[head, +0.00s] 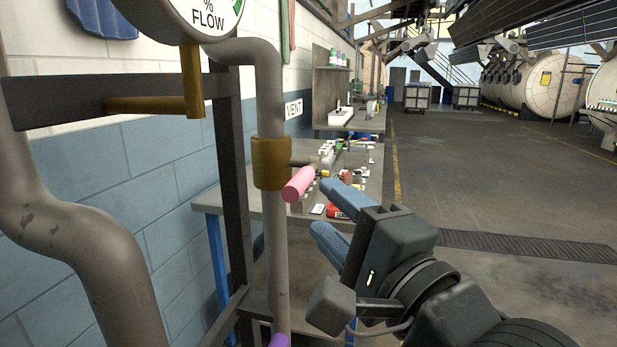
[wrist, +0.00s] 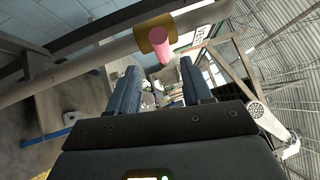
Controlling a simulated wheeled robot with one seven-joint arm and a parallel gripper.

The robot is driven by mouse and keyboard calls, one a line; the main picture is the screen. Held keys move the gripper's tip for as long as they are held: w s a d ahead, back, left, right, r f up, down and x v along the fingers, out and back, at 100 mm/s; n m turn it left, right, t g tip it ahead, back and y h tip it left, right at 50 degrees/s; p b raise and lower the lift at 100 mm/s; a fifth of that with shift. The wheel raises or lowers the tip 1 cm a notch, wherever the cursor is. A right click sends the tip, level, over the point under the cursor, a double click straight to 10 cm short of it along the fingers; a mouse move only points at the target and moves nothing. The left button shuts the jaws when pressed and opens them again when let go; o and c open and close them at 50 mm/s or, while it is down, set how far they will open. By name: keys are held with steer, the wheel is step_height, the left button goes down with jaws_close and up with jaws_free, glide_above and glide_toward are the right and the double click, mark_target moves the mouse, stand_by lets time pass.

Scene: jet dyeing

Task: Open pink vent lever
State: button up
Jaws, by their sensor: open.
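The pink vent lever (head: 299,184) sticks out from a brass valve body (head: 270,163) on a vertical grey pipe in the head view. The fingers look apart from the lever. In the wrist view the pink lever (wrist: 162,51) shows beyond the fingertips, roughly between them, with the brass body behind it. My gripper (wrist: 159,66) holds nothing there.
A workbench (head: 255,203) with small parts stands behind the pipe. A dark metal frame post (head: 231,165) and a thick bent pipe (head: 75,235) are at the left. A flow gauge (head: 207,12) hangs above. Open floor (head: 480,190) lies to the right.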

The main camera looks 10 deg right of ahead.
mark_target(301, 183)
steer(key=shift+w+a+r, duration=0.1)
steer(key=shift+w+r, duration=0.1)
steer(key=shift+w, duration=0.1)
steer(key=p+x, duration=0.1)
steer(key=x, duration=0.6)
steer(key=shift+w, duration=0.15)
steer(key=shift+c, duration=0.2)
jaws_close()
